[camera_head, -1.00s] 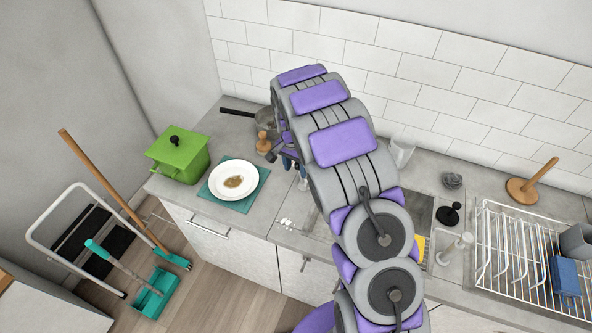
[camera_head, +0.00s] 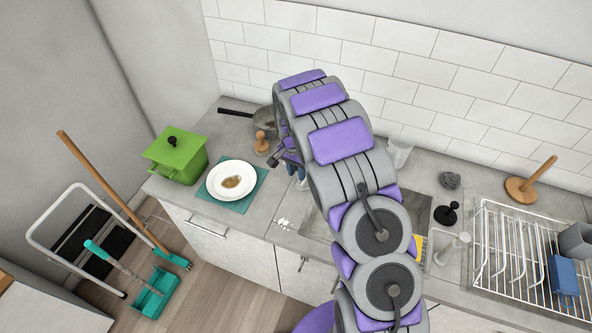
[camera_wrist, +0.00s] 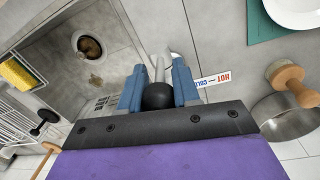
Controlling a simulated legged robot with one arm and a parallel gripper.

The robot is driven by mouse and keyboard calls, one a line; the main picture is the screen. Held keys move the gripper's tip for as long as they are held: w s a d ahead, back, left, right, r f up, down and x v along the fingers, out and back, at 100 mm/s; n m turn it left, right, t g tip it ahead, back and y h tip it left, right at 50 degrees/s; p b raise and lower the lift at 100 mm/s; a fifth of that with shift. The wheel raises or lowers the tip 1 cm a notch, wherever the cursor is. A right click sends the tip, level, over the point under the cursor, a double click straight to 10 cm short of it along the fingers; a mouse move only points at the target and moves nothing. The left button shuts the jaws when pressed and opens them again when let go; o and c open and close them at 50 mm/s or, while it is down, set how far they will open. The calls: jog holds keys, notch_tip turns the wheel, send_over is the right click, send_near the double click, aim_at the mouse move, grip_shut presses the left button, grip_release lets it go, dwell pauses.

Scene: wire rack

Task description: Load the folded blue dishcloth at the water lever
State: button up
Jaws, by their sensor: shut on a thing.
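The water lever with its black ball knob (camera_wrist: 158,97) is between my gripper's (camera_wrist: 158,92) two blue fingers in the wrist view, and the fingers are shut on it. A pale grey rod or spout (camera_wrist: 159,66) shows beyond the knob. A HOT/COLD label (camera_wrist: 212,79) lies beside the right finger. In the head view my gripper (camera_head: 297,171) is mostly hidden behind my arm at the sink's left end. The blue dishcloth (camera_head: 564,276) appears as a blue folded shape at the wire rack's right side, far from my gripper.
The wire rack (camera_head: 497,262) stands right of the sink (camera_wrist: 122,30), which has a brown-stained drain. A yellow sponge (camera_wrist: 17,74) lies at the sink edge. A pan (camera_wrist: 287,118) and wooden-knobbed tool (camera_wrist: 285,76) stand near my gripper. A green pot (camera_head: 178,158) and plate (camera_head: 231,181) are left.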

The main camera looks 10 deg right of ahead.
jog(key=shift+d, duration=0.15)
grip_shut()
jog(key=shift+w+a+f+b, duration=0.1)
jog(key=shift+w+a+b, duration=0.4)
jog(key=shift+a, duration=0.15)
jog(key=o, duration=0.8)
grip_release()
jog(key=shift+d, duration=0.1)
jog(key=shift+o, duration=0.2)
notch_tip(320, 180, up, 17)
jog(key=w+a, duration=0.1)
